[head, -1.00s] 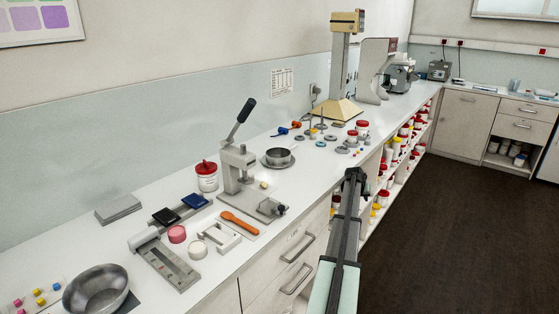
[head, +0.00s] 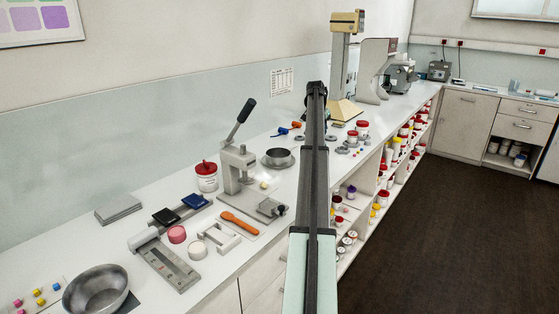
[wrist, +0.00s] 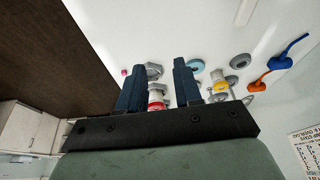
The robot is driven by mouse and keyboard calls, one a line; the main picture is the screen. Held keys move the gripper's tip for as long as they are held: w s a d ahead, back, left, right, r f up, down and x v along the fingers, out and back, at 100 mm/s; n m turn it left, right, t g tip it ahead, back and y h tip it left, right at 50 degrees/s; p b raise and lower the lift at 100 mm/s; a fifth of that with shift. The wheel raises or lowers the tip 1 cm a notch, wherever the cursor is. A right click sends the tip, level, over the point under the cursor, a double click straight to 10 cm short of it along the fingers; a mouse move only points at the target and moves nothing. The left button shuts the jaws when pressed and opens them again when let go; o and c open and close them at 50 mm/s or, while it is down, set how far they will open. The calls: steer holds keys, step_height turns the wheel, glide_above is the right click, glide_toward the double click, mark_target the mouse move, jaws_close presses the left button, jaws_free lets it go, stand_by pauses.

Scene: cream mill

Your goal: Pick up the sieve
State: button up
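A round grey metal pan with a straight rim (head: 278,155), which looks like the sieve, sits on a dark round dish on the counter, right of the lever press; I cannot see its mesh. My gripper is open and empty in the wrist view (wrist: 160,68), its two dark fingers apart. In the head view my arm reaches over the counter edge to the right of the pan, and the gripper is mostly hidden at its far end. The pan cannot be made out in the wrist view.
The lever press (head: 238,165) stands left of the pan. Orange and blue scoops (wrist: 258,86), grey rings and a red-lidded jar (head: 362,127) lie beyond. A tall yellow-based stand (head: 345,108) is at the back. A metal bowl (head: 75,297) sits at the front left.

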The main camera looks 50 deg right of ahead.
steer(key=w+a+y, duration=0.4)
steer(key=w+a, duration=0.6)
steer(key=shift+m, duration=0.4)
step_height(320, 180, down, 8)
steer(key=shift+a+r, duration=0.1)
steer(key=shift+r, duration=0.05)
steer(key=shift+s+d+f, duration=0.1)
steer(key=shift+d+f, duration=0.05)
steer(key=shift+f, duration=1.2)
steer(key=shift+s+d+f, duration=0.1)
steer(key=shift+d+f, duration=0.05)
steer(key=shift+f, duration=1.2)
jaws_close()
